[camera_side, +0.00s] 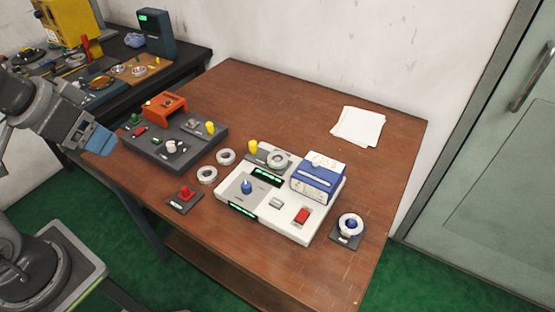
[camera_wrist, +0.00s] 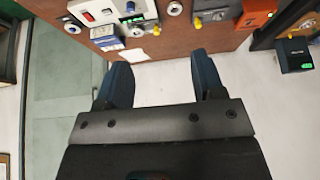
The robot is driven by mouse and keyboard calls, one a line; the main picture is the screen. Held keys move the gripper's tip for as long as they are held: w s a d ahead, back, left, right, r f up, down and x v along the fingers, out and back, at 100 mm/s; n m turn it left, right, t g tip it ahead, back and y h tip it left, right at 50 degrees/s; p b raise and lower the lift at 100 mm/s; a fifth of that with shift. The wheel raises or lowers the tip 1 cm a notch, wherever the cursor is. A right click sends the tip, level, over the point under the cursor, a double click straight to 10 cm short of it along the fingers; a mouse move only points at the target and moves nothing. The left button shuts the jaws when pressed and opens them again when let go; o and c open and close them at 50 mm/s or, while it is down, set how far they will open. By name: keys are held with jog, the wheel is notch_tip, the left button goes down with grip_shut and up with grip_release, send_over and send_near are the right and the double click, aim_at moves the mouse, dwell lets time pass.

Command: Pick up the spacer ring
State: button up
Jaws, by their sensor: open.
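Two loose pale rings lie flat on the brown table between the dark panel and the white panel, one nearer ring (camera_side: 207,175) and one farther ring (camera_side: 226,156). Another ring (camera_side: 277,159) sits at the back of the white panel, and a ring (camera_side: 351,224) is around a blue post on a small dark plate at the right. I cannot tell which one is the spacer ring. My gripper (camera_side: 98,140) is at the left, above and apart from all the rings. In the wrist view my gripper (camera_wrist: 163,82) is open with nothing between its blue fingers; a ring (camera_wrist: 174,8) shows at the top.
The white panel (camera_side: 232,206) carries a blue-white box (camera_side: 318,178). The dark panel (camera_side: 160,151) holds an orange block (camera_side: 165,106) and knobs. A red-knobbed plate (camera_side: 184,199) lies at the front.

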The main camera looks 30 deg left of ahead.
jog(key=o, duration=0.5)
jog(key=w+d+r+n+g, duration=0.2)
jog(key=w+r+n, duration=0.15)
jog(key=w, duration=0.65)
jog(key=n+g, duration=0.4)
jog(key=n, duration=0.7)
send_over(277, 159)
jog(key=shift+m, duration=0.25)
notch_tip(277, 159, down, 26)
jog(key=shift+a+r, duration=0.15)
jog(key=shift+r, duration=0.1)
jog(key=shift+d+f, duration=0.2)
jog(key=shift+f, duration=2.35)
